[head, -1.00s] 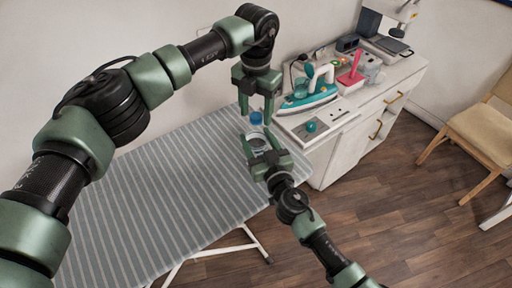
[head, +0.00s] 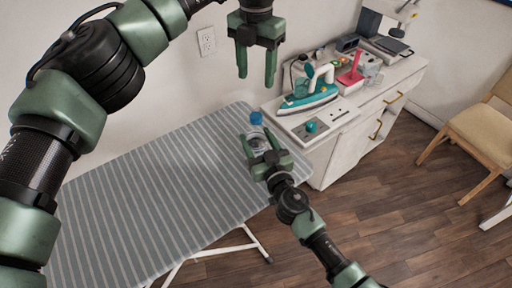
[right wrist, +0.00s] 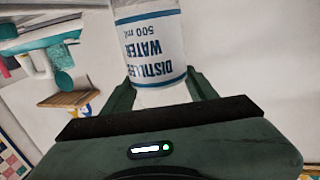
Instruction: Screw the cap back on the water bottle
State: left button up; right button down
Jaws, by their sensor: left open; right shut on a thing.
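A clear water bottle (head: 258,138) with a blue cap (head: 256,118) on its top stands upright or nearly so over the ironing board. My right gripper (head: 261,149) is shut on the bottle's body. In the right wrist view the bottle (right wrist: 150,45) shows a white label reading "distilled water 500 ml" between the fingers (right wrist: 160,88); its cap is out of that view. My left gripper (head: 255,75) is open and empty, pointing down above the bottle and clear of the cap. I cannot tell how tightly the cap sits.
The striped ironing board (head: 150,190) is mostly bare. A white cabinet (head: 345,150) at the right holds a teal iron (head: 309,92), a small teal knob-like thing (head: 311,126) and a pink item (head: 351,76). A chair (head: 480,135) stands at far right.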

aim_at(260, 145)
jog(key=shift+c, duration=1.9)
grip_release()
jog(key=shift+s, duration=0.1)
jog(key=b+v, duration=0.1)
jog(key=v, duration=0.6)
jog(key=shift+d+f, duration=0.1)
jog(key=shift+s+d, duration=0.1)
jog(key=shift+s, duration=0.2)
